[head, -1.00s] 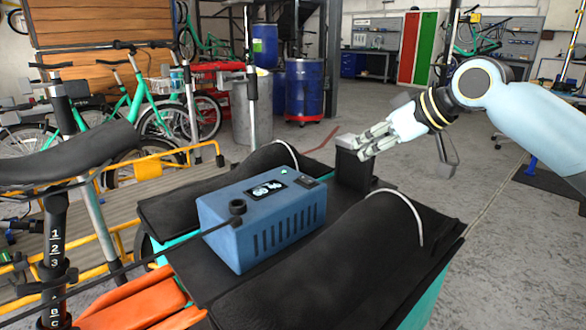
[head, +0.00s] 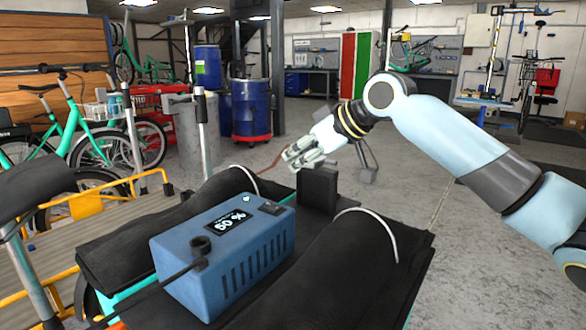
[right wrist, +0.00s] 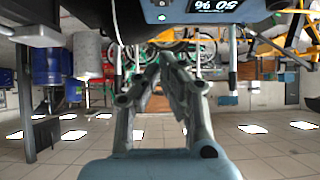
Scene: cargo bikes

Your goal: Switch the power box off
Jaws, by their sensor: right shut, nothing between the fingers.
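The blue power box (head: 222,250) sits on the black padded top of a cargo bike, with a cable plugged into its near left corner. Its display (head: 229,222) reads "50 %", and a small green light (head: 246,199) glows on top. A black switch (head: 270,208) is on its top near the right end; its position is too small to tell. My right gripper (head: 291,160) is shut and empty, above and behind the switch, apart from the box. My left gripper is not in view.
A black upright block (head: 318,190) stands just behind the box, close below my right gripper. Dark rolled pads with white loops (head: 375,222) flank the box. A blue drum (head: 250,108) and parked bikes stand farther back.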

